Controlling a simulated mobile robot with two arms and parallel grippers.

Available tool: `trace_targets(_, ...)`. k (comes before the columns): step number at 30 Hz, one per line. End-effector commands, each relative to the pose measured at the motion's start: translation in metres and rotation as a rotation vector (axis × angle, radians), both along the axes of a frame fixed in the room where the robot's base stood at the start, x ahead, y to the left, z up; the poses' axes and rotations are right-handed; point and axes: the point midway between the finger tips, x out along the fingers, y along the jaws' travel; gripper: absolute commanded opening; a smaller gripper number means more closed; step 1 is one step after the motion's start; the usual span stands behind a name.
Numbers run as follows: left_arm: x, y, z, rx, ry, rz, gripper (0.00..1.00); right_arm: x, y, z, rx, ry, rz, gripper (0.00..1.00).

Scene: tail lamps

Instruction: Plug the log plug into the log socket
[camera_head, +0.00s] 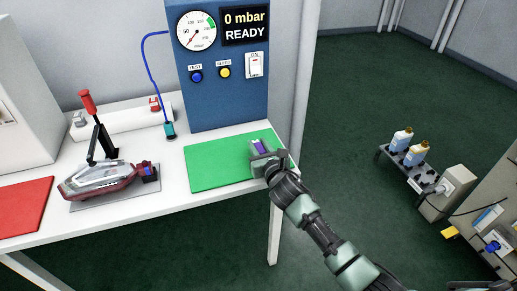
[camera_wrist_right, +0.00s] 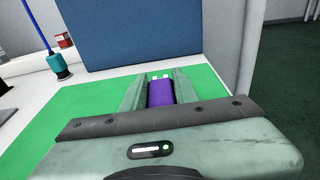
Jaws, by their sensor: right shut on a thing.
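A purple block with small white parts at its far end (camera_wrist_right: 160,90) sits between the fingers of my right gripper (camera_wrist_right: 160,94), which is shut on it. It looks like the log plug, but no label is readable. In the head view, my right gripper (camera_head: 262,150) is over the right part of the green mat (camera_head: 212,165), and the purple block (camera_head: 261,146) shows between its fingers. I cannot pick out the log socket for sure. The left gripper is not in view.
A clear and red tail lamp (camera_head: 100,183) lies in a fixture with a red-handled clamp (camera_head: 88,103). A teal connector (camera_head: 169,130) hangs on a blue hose before the blue test panel (camera_head: 225,100). A red mat (camera_head: 22,205) lies at left. The green mat's left part is clear.

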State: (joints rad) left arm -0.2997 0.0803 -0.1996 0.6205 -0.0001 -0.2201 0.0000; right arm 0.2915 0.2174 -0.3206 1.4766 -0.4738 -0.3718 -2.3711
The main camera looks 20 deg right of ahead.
Motion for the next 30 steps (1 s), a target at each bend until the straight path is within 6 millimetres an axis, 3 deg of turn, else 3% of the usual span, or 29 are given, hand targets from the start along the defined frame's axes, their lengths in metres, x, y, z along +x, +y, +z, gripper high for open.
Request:
trace_targets(12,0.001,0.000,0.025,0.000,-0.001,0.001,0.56,0.001,-0.001,0.114,-0.006,-0.007,0.001,0.00)
trace_targets(18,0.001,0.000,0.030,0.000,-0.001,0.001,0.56,0.000,0.000,0.158,-0.002,-0.005,0.000,0.00)
trace_targets(24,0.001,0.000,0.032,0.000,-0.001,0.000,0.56,0.000,0.000,0.179,0.000,-0.002,0.000,0.00)
trace_targets(30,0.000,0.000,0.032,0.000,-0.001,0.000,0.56,0.000,0.000,0.184,0.000,0.001,0.000,0.00)
